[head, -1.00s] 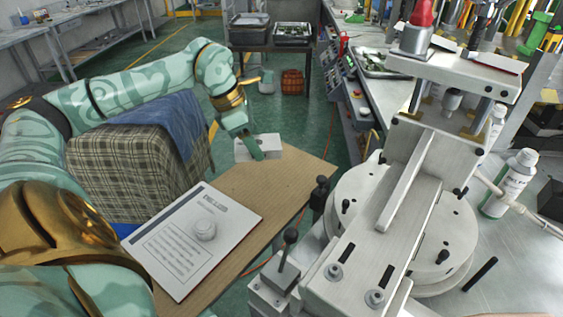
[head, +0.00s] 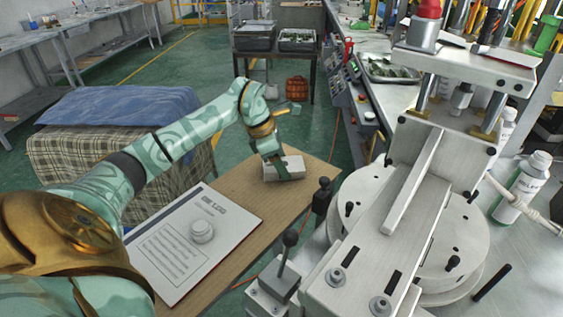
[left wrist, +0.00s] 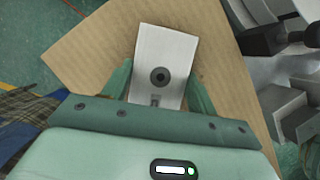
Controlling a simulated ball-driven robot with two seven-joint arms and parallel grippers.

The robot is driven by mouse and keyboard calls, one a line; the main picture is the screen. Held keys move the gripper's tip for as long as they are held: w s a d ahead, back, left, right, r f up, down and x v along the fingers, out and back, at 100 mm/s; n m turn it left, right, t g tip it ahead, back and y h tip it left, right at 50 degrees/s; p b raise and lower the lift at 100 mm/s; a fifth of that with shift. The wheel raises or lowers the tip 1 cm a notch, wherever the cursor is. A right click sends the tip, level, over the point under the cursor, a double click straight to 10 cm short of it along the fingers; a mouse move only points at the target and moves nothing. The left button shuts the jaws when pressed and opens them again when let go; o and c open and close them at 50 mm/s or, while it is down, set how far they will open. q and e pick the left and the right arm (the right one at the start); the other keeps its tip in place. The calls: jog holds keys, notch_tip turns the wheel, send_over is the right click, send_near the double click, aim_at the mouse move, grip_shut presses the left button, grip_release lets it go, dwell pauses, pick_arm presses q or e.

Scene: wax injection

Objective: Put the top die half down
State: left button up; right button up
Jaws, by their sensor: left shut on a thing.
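The top die half (head: 293,165) is a pale grey block with a dark round hole in its top face. My left gripper (head: 282,172) is shut on it near the far end of the brown wooden board. In the left wrist view the block (left wrist: 166,58) sits between the two green fingers of my left gripper (left wrist: 160,84), over the board. I cannot tell whether its underside touches the board. My right gripper is in neither view.
The grey wax injection machine (head: 390,240) stands to the right. A cloth-covered object (head: 110,165) is to the left.

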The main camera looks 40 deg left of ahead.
pick_arm(q)
jog(key=o, duration=1.2)
jog(key=shift+c, duration=0.2)
jog(key=p+v, duration=0.2)
jog(key=v, duration=1)
